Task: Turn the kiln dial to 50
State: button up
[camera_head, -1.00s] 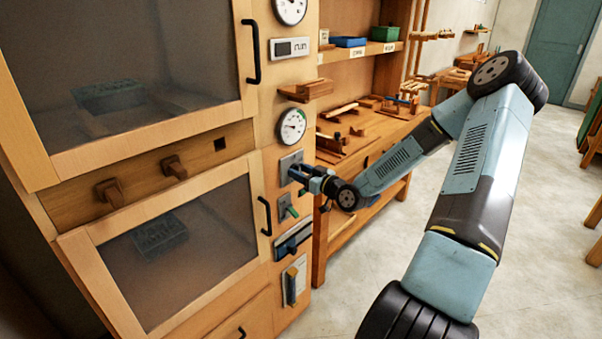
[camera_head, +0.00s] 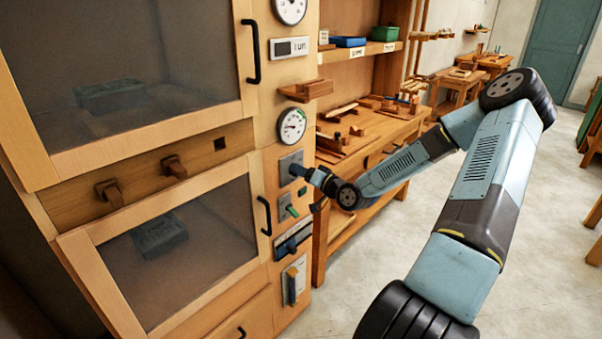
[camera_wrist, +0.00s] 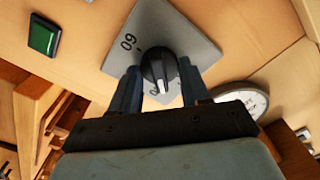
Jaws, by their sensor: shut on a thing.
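The kiln dial (camera_wrist: 159,66) is a dark round knob with a light pointer line, on a grey square plate (camera_wrist: 185,30) with printed numbers. One number by the knob looks like 60; another is partly covered by the knob and fingers. My gripper (camera_wrist: 160,78) is shut on the knob, one finger on each side. In the head view my gripper (camera_head: 302,172) meets the dial plate (camera_head: 286,162) on the kiln's front panel and hides the knob. I cannot tell the exact setting.
A small wooden ledge (camera_head: 306,90) juts out higher up. A workbench (camera_head: 385,125) with wooden pieces stands to the right, close to my arm.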

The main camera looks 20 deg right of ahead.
jog(key=m, duration=0.7)
jog(key=shift+w+d+f, duration=0.1)
jog(key=shift+d+f, duration=0.1)
jog(key=shift+d, duration=0.1)
jog(key=m, duration=0.5)
jog(key=shift+f, duration=0.1)
jog(key=shift+a+f+m, duration=0.1)
jog(key=shift+a+m, duration=0.1)
jog(key=shift+m, duration=1.5)
jog(key=o, duration=1)
jog(key=v, duration=1.4)
